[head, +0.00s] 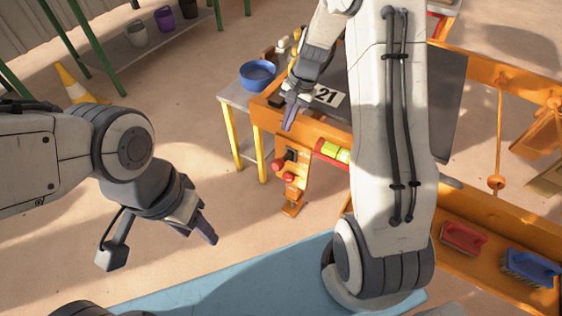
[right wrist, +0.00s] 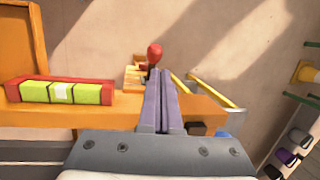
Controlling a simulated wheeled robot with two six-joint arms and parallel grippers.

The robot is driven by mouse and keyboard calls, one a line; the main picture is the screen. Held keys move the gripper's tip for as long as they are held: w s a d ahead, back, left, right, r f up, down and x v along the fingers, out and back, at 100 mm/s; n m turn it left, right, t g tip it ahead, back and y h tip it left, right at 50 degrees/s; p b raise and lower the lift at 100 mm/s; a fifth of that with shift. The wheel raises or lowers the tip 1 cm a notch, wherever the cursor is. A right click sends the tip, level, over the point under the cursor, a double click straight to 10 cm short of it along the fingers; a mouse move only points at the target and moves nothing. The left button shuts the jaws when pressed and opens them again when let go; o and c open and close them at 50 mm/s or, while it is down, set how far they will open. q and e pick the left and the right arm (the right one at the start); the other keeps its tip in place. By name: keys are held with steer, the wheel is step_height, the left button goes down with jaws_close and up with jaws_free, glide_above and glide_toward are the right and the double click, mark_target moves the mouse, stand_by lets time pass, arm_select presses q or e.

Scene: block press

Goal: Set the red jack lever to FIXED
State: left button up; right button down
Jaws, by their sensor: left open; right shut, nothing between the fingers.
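Red knobs show on the orange post at the machine's front corner: one red knob (head: 278,165) at the left and another red knob (head: 288,177) just below it. I cannot tell which belongs to the jack lever, and no FIXED mark is legible. In the right wrist view a round red knob (right wrist: 154,52) stands just beyond my fingertips, with a smaller red part beside it. My right gripper (head: 289,122) is shut and empty above the orange frame; its purple fingers (right wrist: 162,74) point toward the knob, contact unclear. My left gripper (head: 207,232) is open and empty over the floor.
A blue bowl (head: 258,74) stands on a small yellow-legged table. A red brush (head: 464,238) and a blue brush (head: 530,266) lie in an orange tray. Floor between my grippers is clear.

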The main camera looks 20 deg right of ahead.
mark_target(280, 161)
arm_select(q)
steer(key=shift+f, duration=0.4)
arm_select(e)
steer(key=d+f, duration=0.1)
steer(key=d+f+m, duration=0.1)
steer(key=shift+w+d+f, duration=0.1)
steer(key=shift+w+d, duration=0.2)
steer(key=shift+w, duration=0.1)
steer(key=shift+f, duration=0.1)
arm_select(q)
step_height(280, 161, down, 3)
steer(key=b, duration=0.3)
steer(key=shift+r, duration=0.1)
arm_select(e)
steer(key=x, duration=1.3)
steer(key=shift+w+a+f, duration=0.1)
steer(key=shift+a+f, duration=0.1)
steer(key=shift+f, duration=0.2)
